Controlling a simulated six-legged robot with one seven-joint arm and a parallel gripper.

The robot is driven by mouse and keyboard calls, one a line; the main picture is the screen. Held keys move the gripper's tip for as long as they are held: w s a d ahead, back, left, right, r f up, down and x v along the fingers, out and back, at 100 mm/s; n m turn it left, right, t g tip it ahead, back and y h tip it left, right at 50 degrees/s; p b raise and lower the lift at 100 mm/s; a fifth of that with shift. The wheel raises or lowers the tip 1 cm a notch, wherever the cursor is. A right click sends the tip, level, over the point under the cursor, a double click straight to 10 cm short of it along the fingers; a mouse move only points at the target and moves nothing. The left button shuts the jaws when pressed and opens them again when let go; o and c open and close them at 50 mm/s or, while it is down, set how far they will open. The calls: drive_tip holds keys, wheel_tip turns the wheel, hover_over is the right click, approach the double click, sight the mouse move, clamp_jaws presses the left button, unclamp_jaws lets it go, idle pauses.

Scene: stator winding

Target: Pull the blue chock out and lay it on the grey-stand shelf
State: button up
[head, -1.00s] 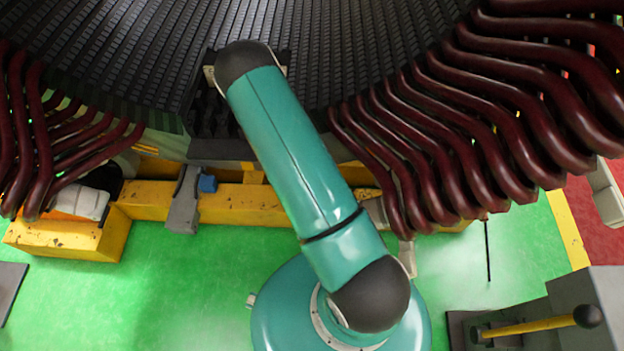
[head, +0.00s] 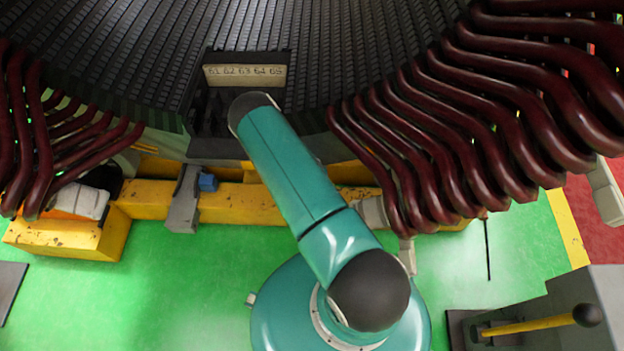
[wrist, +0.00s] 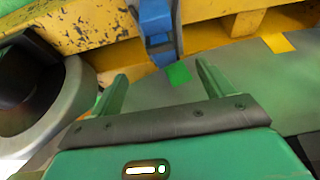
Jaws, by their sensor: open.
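The blue chock (head: 207,182) sits at the yellow beam, against the right side of a grey upright bracket (head: 183,200). In the wrist view the blue chock (wrist: 156,22) is at the top centre, ahead of the fingers. My gripper (wrist: 162,85) is open and empty, with its two green fingers apart and clear of the chock. In the head view my arm hides the gripper. A grey stand (head: 598,285) is at the lower right; I cannot clearly tell its shelf surface.
A yellow-handled tool with a black knob (head: 545,325) is at the grey stand. Dark red coils (head: 470,130) hang at the right, others at the left. A yellow beam (head: 240,203) runs below the black slotted core (head: 370,40).

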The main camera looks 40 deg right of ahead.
drive_tip(key=x, duration=1.3)
drive_tip(key=shift+w+d+f, duration=0.1)
drive_tip(key=shift+f, duration=0.2)
drive_tip(key=c, duration=1.5)
